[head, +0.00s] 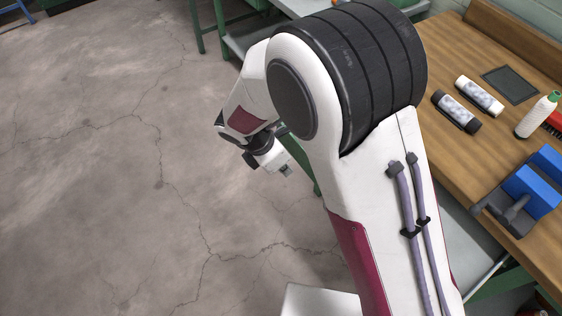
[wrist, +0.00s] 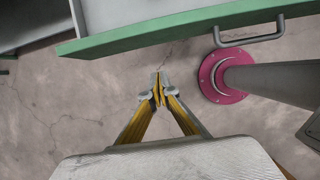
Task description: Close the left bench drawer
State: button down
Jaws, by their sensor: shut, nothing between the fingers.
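A green drawer front (wrist: 150,36) with a grey bar handle (wrist: 250,40) crosses the top of the wrist view. A pale grey interior shows behind it, so this drawer stands open; how far is cut off by the picture edge. My gripper (wrist: 158,88) is shut and empty, below the drawer front in that view and left of the handle, with a gap in the picture. In the head view my gripper (head: 286,170) hangs over the floor left of the bench. A green strip (head: 300,155) shows beside my arm, which hides most of the bench front.
The wooden bench top (head: 450,60) carries a black-capped bottle (head: 456,111), a white bottle (head: 479,95), a green-capped bottle (head: 538,115), a dark pad (head: 510,85) and a blue vise (head: 530,190). Another green-framed bench stands at the back. The cracked floor (head: 100,160) at left is clear.

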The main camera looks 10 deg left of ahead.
aim_at(302, 167)
jog(key=shift+w+d+f, duration=2.05)
jog(key=shift+f, duration=0.15)
jog(key=w+d, duration=1.6)
jog(key=shift+s+a, duration=0.1)
jog(key=shift+a, duration=0.05)
